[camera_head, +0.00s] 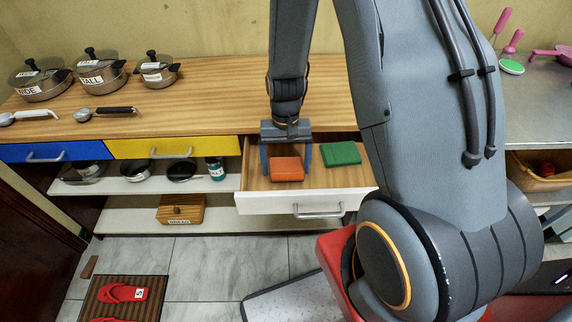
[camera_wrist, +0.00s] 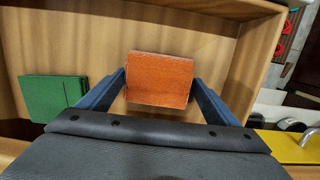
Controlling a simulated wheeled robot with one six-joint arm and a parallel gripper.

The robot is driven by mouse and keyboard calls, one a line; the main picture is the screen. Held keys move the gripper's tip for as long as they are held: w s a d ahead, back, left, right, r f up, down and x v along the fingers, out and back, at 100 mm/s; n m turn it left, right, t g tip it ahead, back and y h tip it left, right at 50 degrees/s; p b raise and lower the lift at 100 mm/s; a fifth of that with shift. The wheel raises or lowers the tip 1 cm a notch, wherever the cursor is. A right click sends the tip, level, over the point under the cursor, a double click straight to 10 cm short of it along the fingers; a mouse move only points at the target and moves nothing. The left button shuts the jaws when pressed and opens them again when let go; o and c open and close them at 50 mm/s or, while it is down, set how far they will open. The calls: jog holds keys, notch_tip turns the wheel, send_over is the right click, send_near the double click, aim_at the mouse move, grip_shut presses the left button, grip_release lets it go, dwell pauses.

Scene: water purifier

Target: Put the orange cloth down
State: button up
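The orange cloth (camera_head: 287,169) is a small folded block inside the open white-fronted drawer (camera_head: 262,205). It appears to lie on the drawer's wooden floor, left of the green cloth (camera_head: 341,153). My gripper (camera_head: 287,170) reaches down into the drawer with its two blue fingers on either side of the orange cloth. The green cloth also shows at the left (camera_wrist: 52,98).
The drawer walls close around my gripper. Blue (camera_head: 55,151) and yellow (camera_head: 172,147) drawers are shut to the left. A mat with red slippers (camera_head: 122,293) lies on the floor.

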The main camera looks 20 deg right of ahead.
aim_at(287, 162)
jog(key=shift+s+d+f, duration=0.15)
jog(key=shift+s+f, duration=0.05)
jog(key=shift+s, duration=0.15)
jog(key=shift+d+r, duration=0.1)
jog(key=shift+r, duration=0.1)
notch_tip(287, 162, up, 12)
jog(key=w+b, duration=0.1)
jog(key=w, duration=0.1)
jog(key=s+r+n+t, duration=0.1)
jog(key=s+r, duration=0.2)
jog(key=s, duration=0.2)
jog(key=s+r+n, duration=0.2)
jog(key=s+r, duration=0.1)
jog(key=s, duration=0.3)
jog(key=shift+a+r+n+t, duration=0.3)
jog(key=shift+t, duration=0.1)
dwell(0.6)
